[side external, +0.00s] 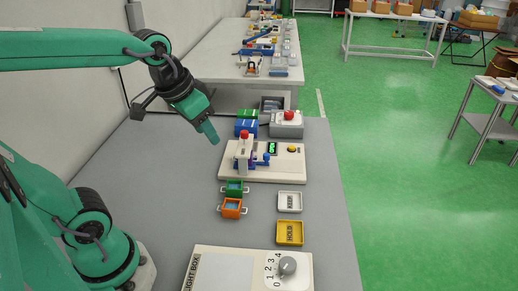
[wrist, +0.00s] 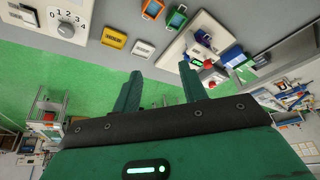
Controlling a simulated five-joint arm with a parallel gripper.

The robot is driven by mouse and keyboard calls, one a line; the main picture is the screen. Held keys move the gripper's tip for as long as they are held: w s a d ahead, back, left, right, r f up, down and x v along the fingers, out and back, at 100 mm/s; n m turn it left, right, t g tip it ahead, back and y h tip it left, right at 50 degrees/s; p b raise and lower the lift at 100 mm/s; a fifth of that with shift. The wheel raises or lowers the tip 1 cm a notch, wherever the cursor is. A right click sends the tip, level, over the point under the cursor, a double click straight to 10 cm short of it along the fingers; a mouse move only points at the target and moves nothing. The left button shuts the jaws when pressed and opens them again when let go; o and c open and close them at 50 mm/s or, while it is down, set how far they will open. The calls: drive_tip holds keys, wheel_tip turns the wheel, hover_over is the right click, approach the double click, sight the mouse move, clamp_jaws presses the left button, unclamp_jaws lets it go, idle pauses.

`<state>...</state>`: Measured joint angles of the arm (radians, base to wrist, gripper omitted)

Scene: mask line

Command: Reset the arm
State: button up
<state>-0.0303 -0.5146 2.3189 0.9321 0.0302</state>
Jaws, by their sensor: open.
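My gripper (side external: 212,136) hangs in the air above the grey table, behind and left of the white machine (side external: 233,174) in the side view. In the wrist view my gripper (wrist: 161,70) has its two fingers apart with nothing held between them. The green arm reaches in from the left, raised well clear of the table. No object touches the fingers.
A white KEEP tray (side external: 290,201), a yellow HOLD tray (side external: 290,233) and a light box (side external: 220,272) with a dial stand nearer. Blue boxes (side external: 246,128) and a red-button box (side external: 287,127) stand behind.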

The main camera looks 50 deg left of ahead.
drive_tip(key=shift+t, duration=0.5)
drive_tip(key=shift+s+d+f, duration=0.15)
drive_tip(key=shift+s+f, duration=0.1)
drive_tip(key=shift+s, duration=0.6)
drive_tip(key=shift+s+d+f, duration=0.1)
drive_tip(key=shift+s+f, duration=0.2)
drive_tip(key=shift+s, duration=0.55)
drive_tip(key=shift+s+d+f, duration=0.15)
drive_tip(key=shift+s+f, duration=0.1)
drive_tip(key=shift+s, duration=0.6)
